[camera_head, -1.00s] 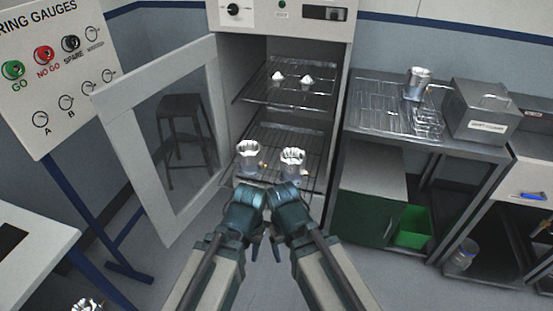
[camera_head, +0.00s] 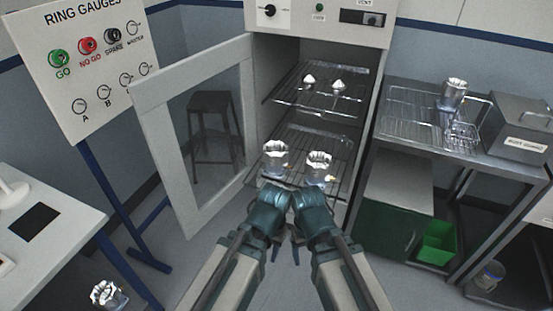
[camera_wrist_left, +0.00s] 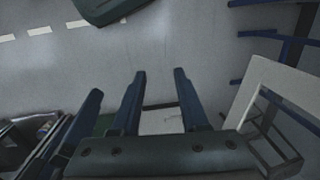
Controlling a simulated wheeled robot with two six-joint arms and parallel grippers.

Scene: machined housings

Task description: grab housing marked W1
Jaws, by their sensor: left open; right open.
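Two silvery cup-shaped housings stand on the lower rack of the open cabinet: a left one (camera_head: 275,156) and a right one (camera_head: 319,166). Another housing (camera_head: 452,94) stands on the steel bench at right, and one (camera_head: 107,294) shows at the lower left. No W1 mark is legible on any of them. My left gripper (camera_head: 272,248) and right gripper (camera_head: 298,246) hang close together below and in front of the lower rack, apart from the housings. In the left wrist view my left gripper (camera_wrist_left: 159,73) is open and empty over floor.
The cabinet door (camera_head: 195,125) stands open at left. Two small white-topped pieces (camera_head: 309,80) sit on the upper rack. A ring gauge board (camera_head: 85,70) stands at left, a grey lidded box (camera_head: 522,135) on the right bench. A green bin (camera_head: 437,242) sits below.

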